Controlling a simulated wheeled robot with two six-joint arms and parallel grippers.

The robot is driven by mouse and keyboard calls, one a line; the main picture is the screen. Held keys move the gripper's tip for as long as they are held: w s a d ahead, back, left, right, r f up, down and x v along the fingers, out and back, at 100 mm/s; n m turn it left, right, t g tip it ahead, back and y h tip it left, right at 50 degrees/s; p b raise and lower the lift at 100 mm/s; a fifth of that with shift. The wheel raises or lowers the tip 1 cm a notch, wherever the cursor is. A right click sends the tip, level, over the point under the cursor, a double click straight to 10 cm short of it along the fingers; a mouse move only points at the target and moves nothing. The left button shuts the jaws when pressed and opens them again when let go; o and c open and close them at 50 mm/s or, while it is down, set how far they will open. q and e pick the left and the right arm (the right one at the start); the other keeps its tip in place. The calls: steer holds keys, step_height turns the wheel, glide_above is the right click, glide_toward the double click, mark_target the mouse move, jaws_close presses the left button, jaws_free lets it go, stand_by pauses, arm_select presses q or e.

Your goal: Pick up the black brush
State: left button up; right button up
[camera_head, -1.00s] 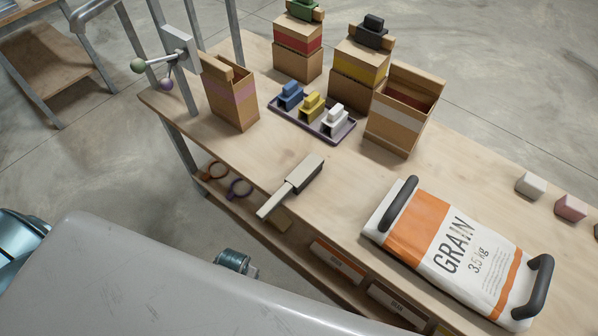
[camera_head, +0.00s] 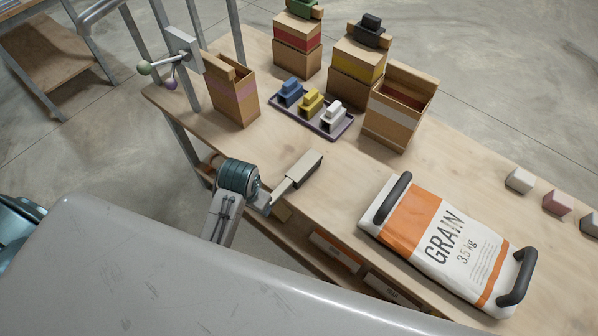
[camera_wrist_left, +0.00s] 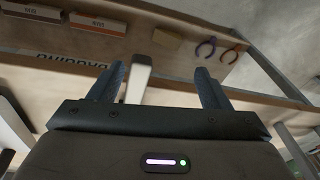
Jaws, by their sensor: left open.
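The brush (camera_head: 304,166) lies on the wooden table near its front edge, with a pale top, a dark side and its pale handle pointing toward me. My left gripper (camera_head: 270,199) is at the handle's end, by the table's front edge. In the left wrist view the pale brush handle (camera_wrist_left: 138,80) shows between the two open fingers (camera_wrist_left: 160,78), closer to the left one. I cannot tell how deep the handle sits between them. The fingertips are partly hidden in the head view. My right gripper is not in view.
A grain bag (camera_head: 440,240) with dark handles lies right of the brush. Behind are a purple tray (camera_head: 325,133) with coloured blocks, and several cardboard boxes (camera_head: 398,108). A metal post with knobs (camera_head: 178,52) stands at the left. The table around the brush is clear.

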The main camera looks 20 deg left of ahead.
arm_select(q)
steer(key=m+g, duration=0.2)
glide_toward(293, 175)
steer(key=shift+s+h, duration=0.4)
steer(key=shift+s, duration=0.15)
step_height(293, 175, down, 5)
steer(key=shift+f+p, duration=0.1)
steer(key=shift+p, duration=0.8)
steer(key=shift+w+a+f+p, duration=0.1)
steer(key=shift+f+p, duration=0.3)
steer(key=shift+f, duration=0.05)
step_height(293, 175, down, 3)
steer(key=shift+w+a+f+p, duration=0.15)
steer(key=shift+a+p, duration=0.05)
steer(key=shift+p, duration=0.6)
steer(key=shift+f, duration=0.6)
steer(key=c, duration=1.2)
steer(key=shift+c, duration=0.6)
steer(key=shift+w+r, duration=0.15)
